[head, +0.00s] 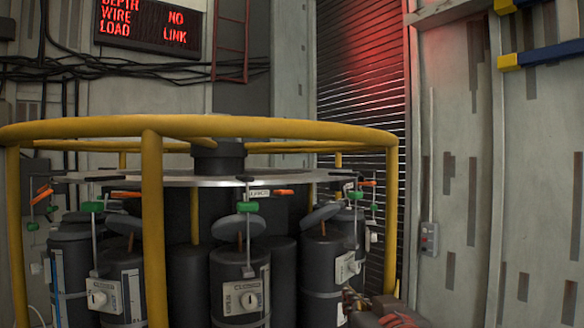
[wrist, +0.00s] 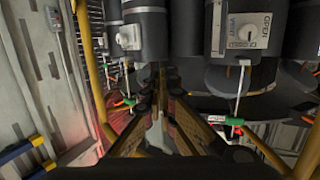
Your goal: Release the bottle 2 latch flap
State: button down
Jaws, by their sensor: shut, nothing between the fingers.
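Several dark bottles stand in a round rack; the front middle one (head: 240,285) has a grey disc lid and a dial plate. Above it are a green clip (head: 248,206) and an orange flap (head: 284,192) by a small label. Another orange flap (head: 125,194) and green clip (head: 92,206) are to the left. I cannot tell which bottle is number 2. In the wrist view, where the scene appears inverted, my gripper (wrist: 160,82) is shut and empty, pointing in among the bottles. A dial bottle (wrist: 240,30) is to its right. I see no contact with any flap.
A yellow rail ring (head: 270,128) with upright posts (head: 152,230) surrounds the rack. A pale round plate (head: 190,180) lies above the bottles. A slatted shutter (head: 362,90) and grey walls stand behind. A red-lettered sign (head: 148,25) hangs at the upper left.

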jog(key=w+a+r+n+t+y+p, duration=0.1)
jog(key=a+r+y+p, duration=0.1)
jog(key=r, duration=0.9)
jog(key=w+a+r+n+t+y+p, duration=0.1)
jog(key=a+r+p, duration=0.4)
jog(key=r, duration=0.6)
jog(key=shift+w+a+r+t+y, duration=0.15)
jog(key=shift+w+a+t+y, duration=0.3)
jog(key=shift+t+y, duration=0.3)
jog(key=shift+w, duration=0.1)
notch_tip(320, 180, up, 2)
jog(key=p, duration=0.3)
send_over(283, 193)
jog(key=d, duration=0.2)
jog(key=f, duration=0.3)
jog(key=shift+s+f, duration=0.3)
jog(key=shift+s, duration=0.05)
jog(key=shift+f, duration=0.15)
jog(key=shift+f+b, duration=0.1)
jog(key=shift+b, duration=0.5)
